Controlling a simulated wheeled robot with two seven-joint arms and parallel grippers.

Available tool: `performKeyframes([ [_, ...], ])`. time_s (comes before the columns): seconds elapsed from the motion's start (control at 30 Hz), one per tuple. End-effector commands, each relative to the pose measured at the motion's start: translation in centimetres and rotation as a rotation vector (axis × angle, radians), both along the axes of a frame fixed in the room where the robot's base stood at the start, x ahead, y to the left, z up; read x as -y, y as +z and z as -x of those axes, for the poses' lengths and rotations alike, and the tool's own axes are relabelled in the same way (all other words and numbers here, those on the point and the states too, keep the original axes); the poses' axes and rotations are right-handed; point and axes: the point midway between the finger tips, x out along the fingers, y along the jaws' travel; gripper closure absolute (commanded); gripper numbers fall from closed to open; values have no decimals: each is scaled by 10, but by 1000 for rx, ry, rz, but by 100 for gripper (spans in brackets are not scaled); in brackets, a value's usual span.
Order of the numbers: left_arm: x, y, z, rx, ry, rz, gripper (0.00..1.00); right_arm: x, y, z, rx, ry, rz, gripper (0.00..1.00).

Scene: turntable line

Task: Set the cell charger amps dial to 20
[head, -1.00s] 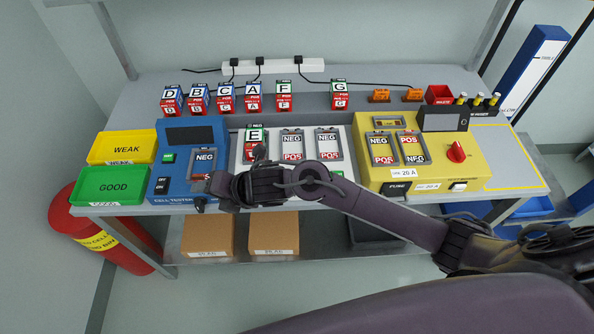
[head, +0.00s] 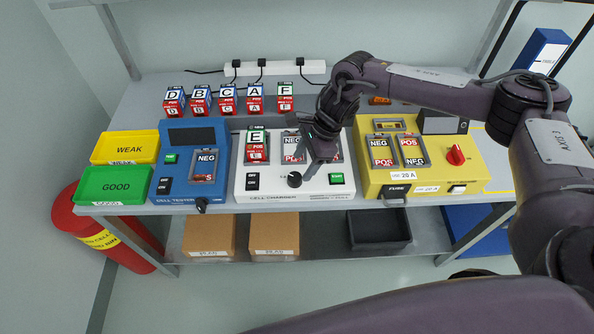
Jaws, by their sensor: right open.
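The white cell charger (head: 262,191) stands in the middle of the bench. Its black round amps dial (head: 294,180) sits on the front panel with a light pointer mark; the scale figures are too small to read. My right gripper (head: 318,154) is open, pointing down above the charger, up and to the right of the dial and apart from it. It hides part of the charger's right bays. Cell E (head: 257,147) stands in the charger's left bay. My left gripper is not in view.
The blue cell tester (head: 190,190) is left of the charger, the yellow machine (head: 375,185) right of it. Several labelled cells (head: 227,100) stand behind. Green (head: 113,186) and yellow (head: 124,147) trays sit at the far left.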

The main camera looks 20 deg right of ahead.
Motion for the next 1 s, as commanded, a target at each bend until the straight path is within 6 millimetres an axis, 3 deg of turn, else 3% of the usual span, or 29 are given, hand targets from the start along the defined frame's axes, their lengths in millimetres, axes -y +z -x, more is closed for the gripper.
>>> performKeyframes([
  [0.3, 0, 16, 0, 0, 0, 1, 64, -19, -41, 0, -1, -1, -1, 42],
  [0.67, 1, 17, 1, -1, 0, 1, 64, -21, -49, -1, 1, -3, -1, 42],
  [1.0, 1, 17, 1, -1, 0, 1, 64, -21, -48, -1, 1, -3, -1, 85],
])
